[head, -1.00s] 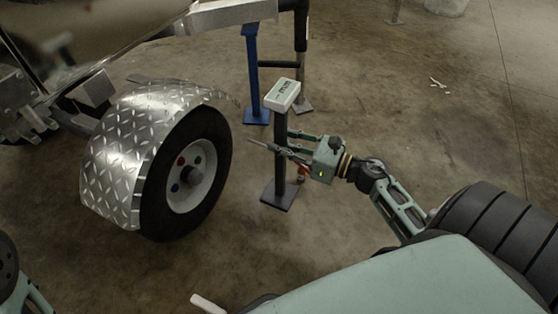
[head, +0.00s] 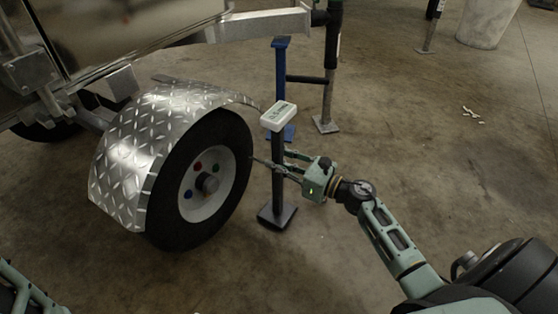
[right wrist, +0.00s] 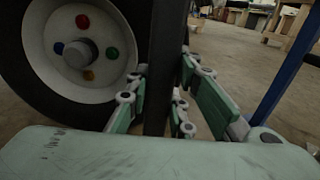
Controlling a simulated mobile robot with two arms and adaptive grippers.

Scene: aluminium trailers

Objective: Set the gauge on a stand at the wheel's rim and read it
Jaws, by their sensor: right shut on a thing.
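The gauge (head: 278,116) is a white box with a small dark display, on top of a dark post stand (head: 277,196) with a square foot. Its digits are too small to read. The stand is upright, to the right of the trailer wheel (head: 206,180), which has a black tyre, white rim and coloured lug nuts. My right gripper (head: 280,168) is shut on the stand's post below the gauge. In the right wrist view the dark post (right wrist: 160,75) passes between the fingers, in front of the tyre's edge. Of my left arm only a part shows at the bottom left.
A diamond-plate fender (head: 140,135) covers the wheel's top. A blue post stand (head: 280,70) and the trailer's jack leg (head: 328,85) stand behind the gauge. A pale bin (head: 487,22) is at the top right. The concrete floor at right is mostly clear.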

